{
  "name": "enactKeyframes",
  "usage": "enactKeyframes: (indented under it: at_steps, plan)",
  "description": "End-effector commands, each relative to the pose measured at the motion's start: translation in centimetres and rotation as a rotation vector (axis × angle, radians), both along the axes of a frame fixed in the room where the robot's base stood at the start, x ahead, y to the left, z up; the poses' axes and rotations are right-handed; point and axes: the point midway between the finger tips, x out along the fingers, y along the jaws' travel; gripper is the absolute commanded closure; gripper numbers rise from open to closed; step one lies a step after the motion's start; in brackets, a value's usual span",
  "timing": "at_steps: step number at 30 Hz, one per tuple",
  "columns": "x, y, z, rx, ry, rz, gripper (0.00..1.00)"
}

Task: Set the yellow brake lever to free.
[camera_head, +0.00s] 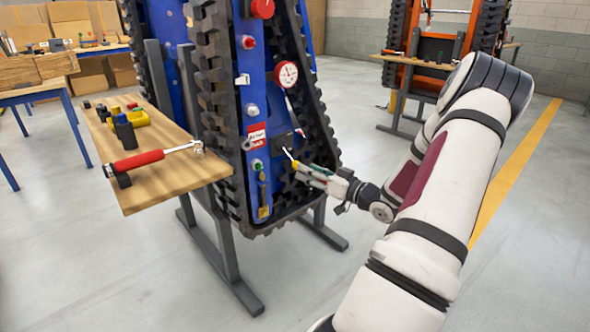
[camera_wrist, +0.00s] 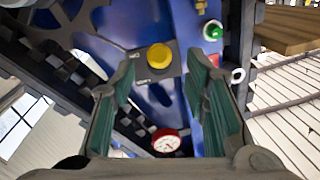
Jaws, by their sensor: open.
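The yellow brake lever (camera_head: 293,161) sticks out from a dark plate (camera_head: 283,142) low on the blue panel of the tracked carrier. In the wrist view its round yellow end (camera_wrist: 160,56) faces the camera, in front of the dark plate. My gripper (camera_head: 304,170) is at the lever's outer end, to the right of the panel. In the wrist view my gripper (camera_wrist: 163,68) is open, with its green-padded fingers on either side of the yellow end in the picture. I cannot tell whether they touch it. The lever's setting is not readable.
A pressure gauge (camera_head: 286,74) sits above the lever, and a green button (camera_head: 257,165) is lower left. Black tracks (camera_head: 318,120) flank the panel. A wooden shelf (camera_head: 180,178) with a red-handled tool (camera_head: 138,161) stands left. Open floor lies right of the carrier.

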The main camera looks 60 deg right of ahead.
Motion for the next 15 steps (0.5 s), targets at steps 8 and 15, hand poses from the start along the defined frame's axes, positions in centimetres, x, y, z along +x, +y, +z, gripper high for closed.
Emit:
enactKeyframes:
  at_steps: [8,15]
  plan:
    - [4.5,-0.5,-0.1,-0.001,-0.001,0.001,0.58]
    - [5.8,-0.6,0.0,0.000,0.000,0.000,0.58]
